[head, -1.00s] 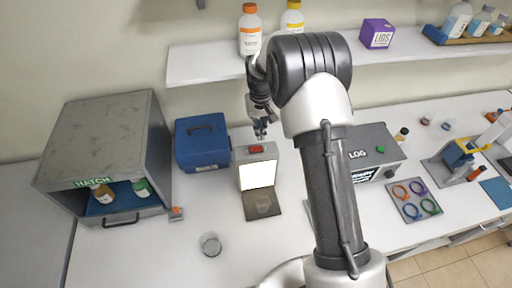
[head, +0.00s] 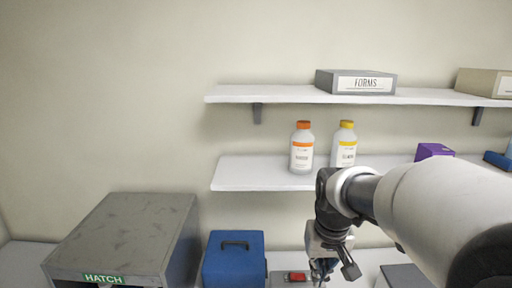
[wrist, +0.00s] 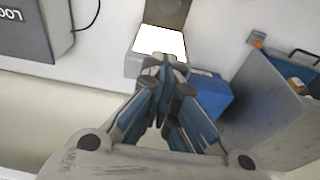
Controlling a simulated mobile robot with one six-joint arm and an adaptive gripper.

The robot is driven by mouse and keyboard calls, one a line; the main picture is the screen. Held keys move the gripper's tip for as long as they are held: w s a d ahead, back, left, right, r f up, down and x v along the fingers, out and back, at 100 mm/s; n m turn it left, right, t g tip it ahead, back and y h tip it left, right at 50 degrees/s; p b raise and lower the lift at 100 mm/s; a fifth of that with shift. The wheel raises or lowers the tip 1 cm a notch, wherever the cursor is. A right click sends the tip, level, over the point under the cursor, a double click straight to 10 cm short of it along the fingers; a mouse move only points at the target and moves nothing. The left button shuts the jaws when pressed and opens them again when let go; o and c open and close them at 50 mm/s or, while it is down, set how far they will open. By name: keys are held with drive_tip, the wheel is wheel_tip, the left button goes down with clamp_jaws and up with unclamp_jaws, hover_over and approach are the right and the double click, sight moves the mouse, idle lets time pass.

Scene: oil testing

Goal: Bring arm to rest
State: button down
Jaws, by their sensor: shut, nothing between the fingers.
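My arm reaches in from the right in the head view. My gripper (head: 322,272) points down at the bottom of that view, above the bench and near the grey device with a red button (head: 294,277). In the wrist view my gripper (wrist: 172,68) is shut and empty, its fingertips together. They appear in front of the lit white screen (wrist: 162,41) of that device. I cannot tell the exact height above it.
A blue case (head: 234,262) stands left of my gripper, with the grey HATCH cabinet (head: 125,235) farther left. Behind the arm, a lower shelf (head: 250,174) holds an orange-capped bottle (head: 302,150) and a yellow-capped bottle (head: 344,147). A FORMS box (head: 355,82) sits on the upper shelf.

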drive_tip(key=s+f+t+b, duration=0.1)
drive_tip(key=s+f+b, duration=0.4)
drive_tip(key=s, duration=0.6)
drive_tip(key=s+f+t+b, duration=0.1)
drive_tip(key=s+f+b, duration=0.5)
drive_tip(key=s, duration=0.5)
drive_tip(key=shift+f+b, duration=0.3)
drive_tip(key=shift+b, duration=0.7)
